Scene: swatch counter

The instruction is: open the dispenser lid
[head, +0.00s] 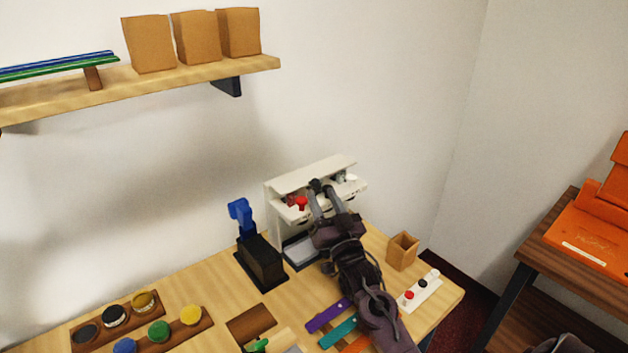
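The white dispenser (275,225) stands at the back of the counter against the wall. Its white lid (312,174) looks raised at the front, with a gap under it where a red knob (301,203) and small pale parts show. My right gripper (321,186) reaches from the front to the dispenser, its dark fingertips at the lid's front edge. The tips look close together; whether they grip the lid or only touch it cannot be told. The arm hides part of the dispenser's front. My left gripper is not in view.
A black stand with a blue top (261,262) is close left of the dispenser. A small wooden box (402,251) and a white strip with knobs (419,291) are to the right. Colour swatches (326,315) lie in front. A wall shelf (190,77) hangs above left.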

